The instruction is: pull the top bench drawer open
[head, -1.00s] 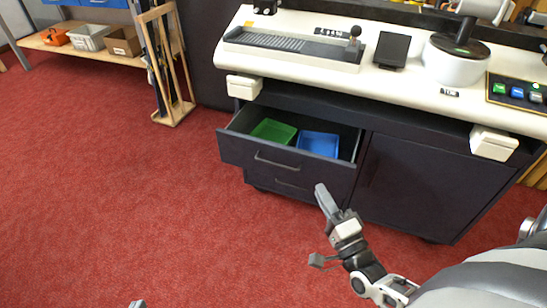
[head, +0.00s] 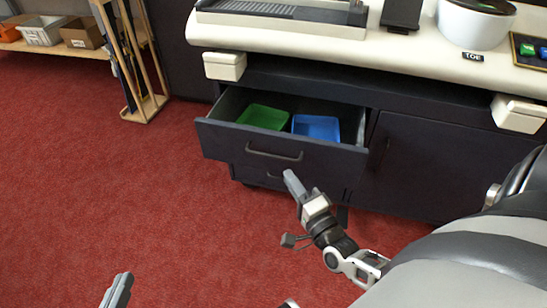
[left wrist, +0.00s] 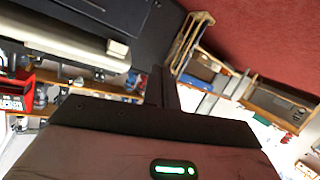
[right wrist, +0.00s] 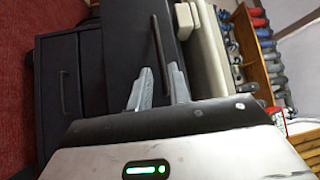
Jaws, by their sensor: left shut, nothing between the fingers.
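The top bench drawer (head: 225,138) is pulled out, with its inside showing. Its bar handle (head: 274,155) is on the dark front; a dark bar that looks like this handle (right wrist: 156,50) shows in the right wrist view. My right gripper (head: 292,182) is just in front of and below the handle in the head view, apparently clear of it. In the right wrist view its fingers (right wrist: 160,72) are apart, with the bar in line between them and nothing clearly gripped. My left gripper (head: 122,284) is shut and empty over the floor at bottom left.
A green tray (head: 263,117) and a blue tray (head: 316,127) lie in the drawer. A lower drawer sits beneath, and a cupboard door (head: 425,165) is to the right. A wooden rack (head: 148,105) stands left of the bench. The red carpet (head: 100,200) is clear.

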